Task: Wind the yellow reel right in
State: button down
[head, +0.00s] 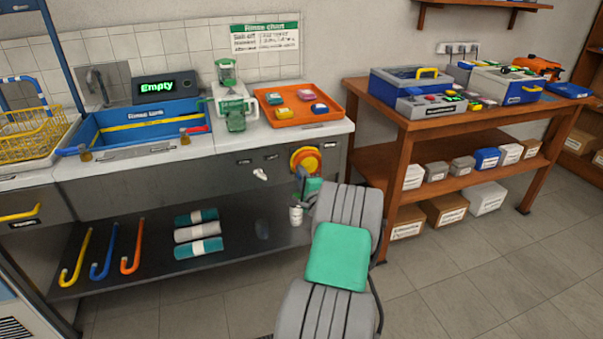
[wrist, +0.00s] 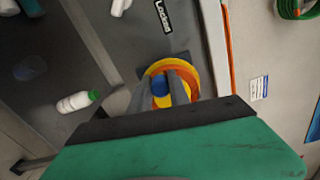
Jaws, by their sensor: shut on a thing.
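The yellow reel (head: 305,153) is a round yellow disc with an orange-red middle on the front of the grey counter. In the wrist view the yellow reel (wrist: 191,83) shows an orange face behind my fingers. My gripper (wrist: 171,78) is at the reel, shut on a blue knob (wrist: 159,87) that sits in front of the reel's face. In the head view my gripper (head: 301,177) is just below the reel's middle, and my arm partly covers it. The fingers hide part of the knob and reel. A white nozzle (head: 260,174) hangs to the reel's left.
A white bottle with a green cap (wrist: 76,102) stands on the lower shelf near my gripper. An orange tray (head: 333,117) and a blue rinse tank (head: 100,127) are on the counter above. A wooden bench (head: 435,125) stands to the right. Floor at the right is clear.

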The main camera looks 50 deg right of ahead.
jog(key=shift+r+m+p, duration=0.4)
jog(key=shift+m+p, duration=0.2)
jog(key=shift+m, duration=0.4)
jog(key=c, duration=1.2)
grip_release()
jog(key=shift+c, duration=0.2)
jog(key=v, duration=0.8)
jog(key=shift+w, duration=0.1)
